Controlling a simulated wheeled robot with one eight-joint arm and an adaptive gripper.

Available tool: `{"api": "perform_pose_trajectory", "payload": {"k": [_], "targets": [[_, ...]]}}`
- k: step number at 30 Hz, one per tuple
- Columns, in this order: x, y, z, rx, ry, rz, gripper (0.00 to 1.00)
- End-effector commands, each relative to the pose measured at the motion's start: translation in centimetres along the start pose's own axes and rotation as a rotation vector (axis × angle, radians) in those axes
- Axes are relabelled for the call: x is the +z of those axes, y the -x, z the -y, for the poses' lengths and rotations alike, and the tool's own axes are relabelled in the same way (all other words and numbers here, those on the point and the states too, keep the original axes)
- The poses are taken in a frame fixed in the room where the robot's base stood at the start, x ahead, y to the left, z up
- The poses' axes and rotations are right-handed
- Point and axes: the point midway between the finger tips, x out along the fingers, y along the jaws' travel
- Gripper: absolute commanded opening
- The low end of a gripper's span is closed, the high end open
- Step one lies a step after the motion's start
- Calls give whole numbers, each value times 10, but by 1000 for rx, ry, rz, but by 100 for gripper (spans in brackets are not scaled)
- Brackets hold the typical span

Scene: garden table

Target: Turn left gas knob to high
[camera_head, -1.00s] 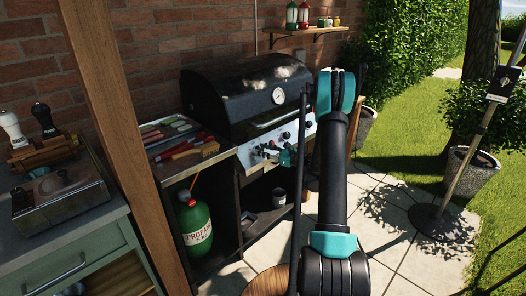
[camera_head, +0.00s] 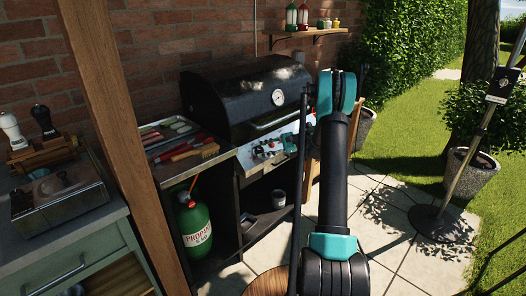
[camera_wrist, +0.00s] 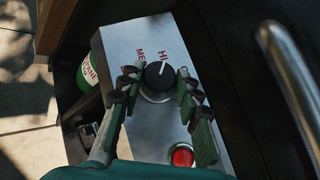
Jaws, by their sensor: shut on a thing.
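A black control knob (camera_wrist: 159,77) with a white pointer mark sits on the grill's silver panel (camera_wrist: 128,48). It shows between my gripper's two fingers (camera_wrist: 157,84) in the wrist view, and they are shut on it. The pointer faces up the picture, near the red HI lettering; MED lettering lies to its left. A red button (camera_wrist: 182,156) sits lower on the panel. In the head view, my gripper (camera_head: 274,150) is small and partly hidden at the left part of the grill's front panel.
The black grill (camera_head: 240,98) has a metal handle, which runs close on the right in the wrist view (camera_wrist: 290,80). A side shelf with utensils (camera_head: 180,150) and a green propane tank (camera_head: 195,228) stand left. A wooden post (camera_head: 125,140) rises nearer.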

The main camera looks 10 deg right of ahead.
Motion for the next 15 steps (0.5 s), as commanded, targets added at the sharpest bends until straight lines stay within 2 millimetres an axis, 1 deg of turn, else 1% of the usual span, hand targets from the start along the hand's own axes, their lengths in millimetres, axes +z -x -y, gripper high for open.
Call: {"api": "perform_pose_trajectory", "payload": {"k": [7, 15], "targets": [[0, 1, 0, 50, 47, -6, 5], [-1, 1, 0, 60, 56, -9, 5]]}}
